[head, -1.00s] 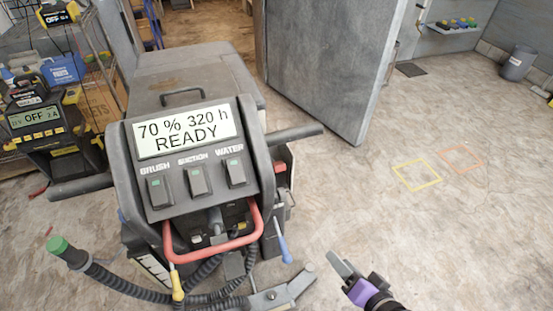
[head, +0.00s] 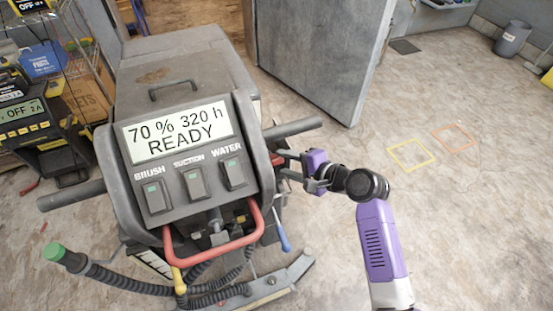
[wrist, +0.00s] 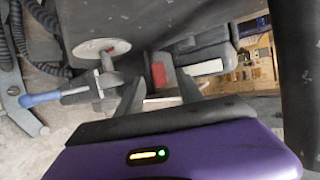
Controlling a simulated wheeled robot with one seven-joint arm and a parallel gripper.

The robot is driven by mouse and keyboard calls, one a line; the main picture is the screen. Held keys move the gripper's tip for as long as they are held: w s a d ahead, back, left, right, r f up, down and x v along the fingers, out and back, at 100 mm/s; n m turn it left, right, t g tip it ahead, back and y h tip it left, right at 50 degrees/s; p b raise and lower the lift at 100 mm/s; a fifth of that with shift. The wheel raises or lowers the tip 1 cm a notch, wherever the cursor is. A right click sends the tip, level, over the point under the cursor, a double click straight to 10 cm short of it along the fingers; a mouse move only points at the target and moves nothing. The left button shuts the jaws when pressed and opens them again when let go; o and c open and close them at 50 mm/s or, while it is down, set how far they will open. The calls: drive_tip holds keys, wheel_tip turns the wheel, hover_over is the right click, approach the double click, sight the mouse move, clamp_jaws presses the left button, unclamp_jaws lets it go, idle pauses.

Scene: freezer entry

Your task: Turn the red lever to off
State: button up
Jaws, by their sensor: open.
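A small red piece (head: 276,159), which looks like the red lever, is on the right side of the grey floor-cleaning machine (head: 182,65). In the wrist view the red piece (wrist: 159,75) shows between and beyond my two fingers. My gripper (head: 284,166) is beside the machine's right side, under the right grip bar, with its fingers pointing at the machine. In the wrist view my gripper (wrist: 160,90) is open with nothing between the fingertips. I cannot tell whether a finger touches the lever. The machine's display (head: 178,131) reads "70 % 320 h READY".
A blue-handled lever (head: 281,236) hangs below my gripper; it also shows in the wrist view (wrist: 40,98). A red loop handle (head: 215,253) crosses the machine's front. The grey grip bar (head: 294,129) juts out nearby.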

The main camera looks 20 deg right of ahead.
sight(280, 162)
drive_tip(key=shift+x, duration=2.2)
drive_tip(key=shift+c, duration=0.2)
clamp_jaws()
